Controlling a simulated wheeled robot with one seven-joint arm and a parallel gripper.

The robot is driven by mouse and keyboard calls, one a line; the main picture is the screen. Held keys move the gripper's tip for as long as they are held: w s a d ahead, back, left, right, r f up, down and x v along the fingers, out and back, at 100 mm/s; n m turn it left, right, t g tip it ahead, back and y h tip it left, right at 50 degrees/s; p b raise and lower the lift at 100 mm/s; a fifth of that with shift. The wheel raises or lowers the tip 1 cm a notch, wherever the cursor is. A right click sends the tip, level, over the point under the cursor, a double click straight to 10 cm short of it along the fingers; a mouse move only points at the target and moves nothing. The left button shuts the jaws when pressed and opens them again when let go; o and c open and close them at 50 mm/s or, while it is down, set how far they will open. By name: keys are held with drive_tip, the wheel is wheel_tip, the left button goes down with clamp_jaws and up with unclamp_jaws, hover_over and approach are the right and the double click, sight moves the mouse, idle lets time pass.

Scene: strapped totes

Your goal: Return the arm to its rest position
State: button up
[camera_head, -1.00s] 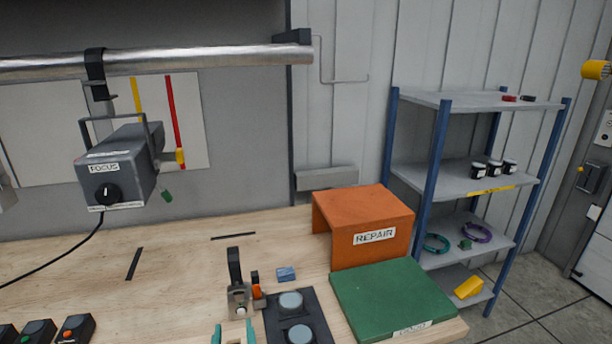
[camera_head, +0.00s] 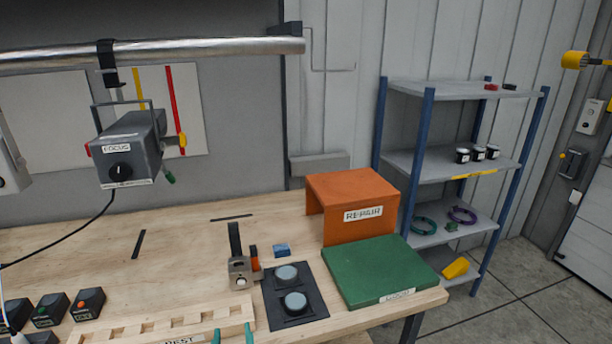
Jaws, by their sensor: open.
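My gripper (camera_head: 233,336) shows only as two teal fingertips at the bottom edge of the head view. The fingertips are apart, with nothing seen between them. They appear in front of the pale notched wooden rack (camera_head: 150,329) at the bench's front. The rest of my arm is out of view.
The wooden bench (camera_head: 100,240) holds a metal clamp (camera_head: 243,272), a dark plate with two round grey discs (camera_head: 296,318), a green board (camera_head: 375,270) and an orange REPAIR box (camera_head: 350,225). A grey FOCUS box (camera_head: 130,150) hangs above. A blue-post shelf (camera_head: 460,90) stands right.

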drive_tip(key=s+d+f+m+t+h, duration=0.1)
drive_tip(key=s+d+f, duration=0.3)
drive_tip(key=s+f, duration=0.3)
drive_tip(key=s+d+f+m+h, duration=0.1)
drive_tip(key=s+d+f, duration=0.4)
drive_tip(key=s+f, duration=0.25)
drive_tip(key=s+d+h, duration=0.1)
drive_tip(key=s+d, duration=0.2)
drive_tip(key=s, duration=0.6)
drive_tip(key=s+d+m+t, duration=0.1)
drive_tip(key=s+d, duration=0.2)
drive_tip(key=s, duration=0.7)
drive_tip(key=shift+s+d+f+h, duration=0.15)
drive_tip(key=shift+d+h, duration=0.15)
drive_tip(key=shift+h, duration=0.1)
